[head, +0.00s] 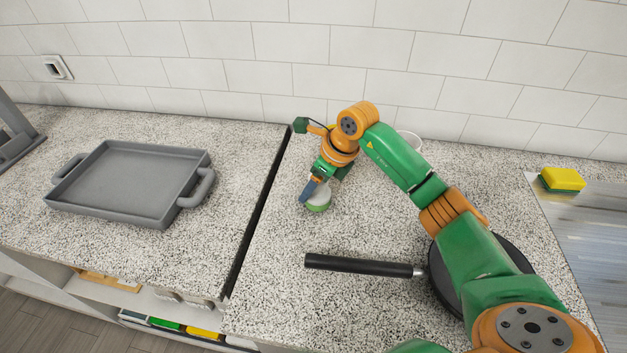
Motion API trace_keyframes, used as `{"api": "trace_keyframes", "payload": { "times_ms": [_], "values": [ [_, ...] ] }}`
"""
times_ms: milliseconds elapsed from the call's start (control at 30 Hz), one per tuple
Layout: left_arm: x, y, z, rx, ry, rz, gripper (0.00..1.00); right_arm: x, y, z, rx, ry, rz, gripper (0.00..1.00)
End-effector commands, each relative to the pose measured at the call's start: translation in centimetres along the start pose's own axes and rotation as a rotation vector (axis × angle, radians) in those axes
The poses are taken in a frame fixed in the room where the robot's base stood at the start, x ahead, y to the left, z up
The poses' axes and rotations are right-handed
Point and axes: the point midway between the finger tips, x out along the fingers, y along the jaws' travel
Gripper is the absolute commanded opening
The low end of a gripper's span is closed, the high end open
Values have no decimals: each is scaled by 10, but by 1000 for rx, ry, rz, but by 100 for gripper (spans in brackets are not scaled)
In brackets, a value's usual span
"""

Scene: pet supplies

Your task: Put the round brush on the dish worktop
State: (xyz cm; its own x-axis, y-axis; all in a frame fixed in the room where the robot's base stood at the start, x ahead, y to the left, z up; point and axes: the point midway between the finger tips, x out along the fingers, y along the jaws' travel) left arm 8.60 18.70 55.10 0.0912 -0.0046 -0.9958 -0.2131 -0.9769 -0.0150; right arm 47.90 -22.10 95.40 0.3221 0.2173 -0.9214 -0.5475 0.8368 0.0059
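My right arm comes in from the right, and its gripper (313,190) points down at a round green and white thing (319,205), which looks like the round brush. That thing is on or just above the speckled worktop (290,225), right of the dark gap. The fingers hide part of it, and I cannot tell whether they are shut on it. Another speckled worktop (110,240) lies left of the gap; I cannot tell which one is the dish worktop. My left gripper is not in view.
A grey two-handled tray (130,180) sits on the left worktop. A black-handled pan (360,265) lies under my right arm. A yellow and green sponge (562,180) sits at the right on a metal surface (595,225).

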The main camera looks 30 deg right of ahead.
Motion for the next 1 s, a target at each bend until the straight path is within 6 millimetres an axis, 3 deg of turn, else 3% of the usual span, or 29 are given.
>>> {"api": "trace_keyframes", "payload": {
  "times_ms": [167, 200, 300, 667, 767, 1000],
  "values": [
    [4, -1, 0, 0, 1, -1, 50, 4, 0, -2, 0, 0, 0, 16],
    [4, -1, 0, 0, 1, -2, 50, 3, 0, -2, 0, 0, 0, 74],
    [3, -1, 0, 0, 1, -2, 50, 2, 0, -1, 1, 0, 0, 98],
    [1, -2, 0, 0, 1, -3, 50, -5, 0, 1, 1, -1, -1, 98],
    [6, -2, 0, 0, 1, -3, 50, -23, -2, 1, -1, -5, -5, 98],
    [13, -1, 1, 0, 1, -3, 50, -90, -1, 0, 0, -5, -5, 98]
  ]
}}
